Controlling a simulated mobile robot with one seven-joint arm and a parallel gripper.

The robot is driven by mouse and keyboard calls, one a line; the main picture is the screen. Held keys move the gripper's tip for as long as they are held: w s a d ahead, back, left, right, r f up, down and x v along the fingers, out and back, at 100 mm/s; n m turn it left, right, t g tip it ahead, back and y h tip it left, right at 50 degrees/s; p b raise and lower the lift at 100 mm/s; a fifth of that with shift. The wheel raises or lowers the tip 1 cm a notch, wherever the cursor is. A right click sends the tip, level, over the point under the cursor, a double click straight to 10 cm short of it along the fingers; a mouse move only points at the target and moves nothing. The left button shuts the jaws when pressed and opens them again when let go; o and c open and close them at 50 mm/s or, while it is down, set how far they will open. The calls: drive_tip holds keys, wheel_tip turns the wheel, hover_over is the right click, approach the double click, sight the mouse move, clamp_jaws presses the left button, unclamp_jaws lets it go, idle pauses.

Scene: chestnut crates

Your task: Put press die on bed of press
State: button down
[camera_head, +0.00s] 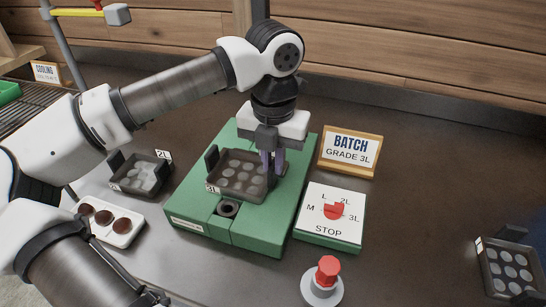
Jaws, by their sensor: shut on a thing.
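The press die (239,178) is a dark tray with several round pale hollows and a 3L tag at its left front corner. It is over the green bed of the press (190,208), and looks about level. I cannot tell whether it rests on the bed or hangs just above it. My gripper (271,165) points down and is shut on the right side of this die. The fingers partly hide the die's right edge. A round dark fitting (228,209) shows on the bed in front of the die.
A die tagged 2L (142,177) lies left of the press, another die (510,270) at far right. A BATCH GRADE 3L sign (350,151), dial panel (331,222) and red button (327,274) stand right. A white tray with brown discs (111,221) is front left.

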drive_tip(key=shift+f+b, duration=0.15)
drive_tip(key=shift+b, duration=0.15)
drive_tip(key=c, duration=1.5)
unclamp_jaws()
wheel_tip(320, 180, up, 12)
drive_tip(key=shift+r+p, duration=0.25)
drive_tip(key=shift+p, duration=0.1)
